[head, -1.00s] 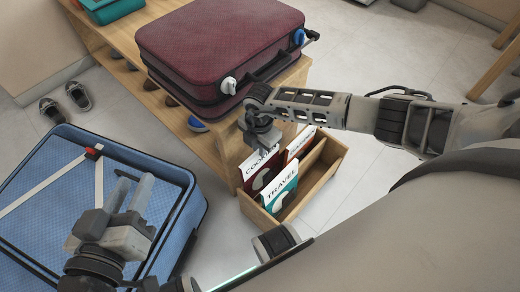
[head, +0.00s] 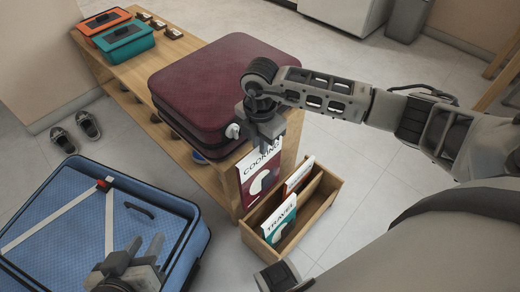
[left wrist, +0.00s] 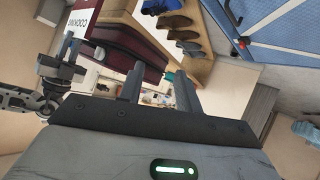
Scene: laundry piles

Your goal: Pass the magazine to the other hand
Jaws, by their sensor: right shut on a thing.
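The COOKING magazine (head: 260,176), white on top and dark red below, hangs upright from my right gripper (head: 267,138). My right gripper is shut on its top edge and holds it at the wooden box's back left corner. Part of the magazine also shows at the top of the left wrist view (left wrist: 80,14), beside my right gripper (left wrist: 62,72). My left gripper (head: 146,253) is low over the open blue suitcase, apart from the magazine. Its two fingers stand apart and empty in the left wrist view (left wrist: 158,92).
The wooden box (head: 313,220) holds a teal TRAVEL magazine (head: 279,222) and another magazine (head: 299,176). A closed maroon suitcase (head: 215,85) lies on the wooden bench (head: 118,82), close behind my right gripper. The open blue suitcase (head: 70,225) is on the floor at left.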

